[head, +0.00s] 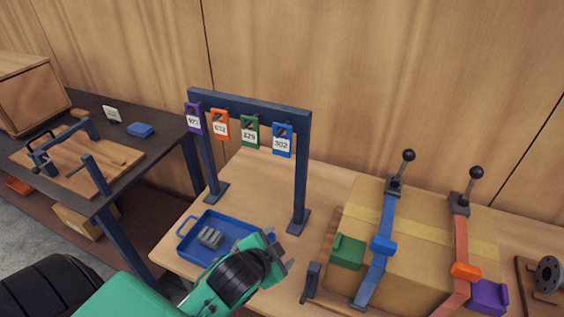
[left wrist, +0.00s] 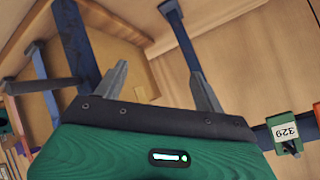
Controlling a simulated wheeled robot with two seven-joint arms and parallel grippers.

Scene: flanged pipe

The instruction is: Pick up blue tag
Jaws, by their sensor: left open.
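The blue tag (head: 283,140), with a white label reading about 302, hangs from the dark blue rack (head: 250,104) as its rightmost tag. Green (head: 250,131), orange (head: 220,125) and purple (head: 193,119) tags hang to its left. My left gripper (head: 281,250) is open and empty, below the blue tag and apart from it, near the rack's right foot. Its two fingers also show spread in the left wrist view (left wrist: 157,80). There the green tag (left wrist: 286,134) appears upside down at the right; I cannot make out the blue tag. My right gripper is out of view.
A blue tray (head: 190,246) with grey pieces lies left of my left gripper. A cardboard box (head: 415,255) with blue and orange straps stands at the right. A dark table (head: 120,165) with a clamped board is at the left.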

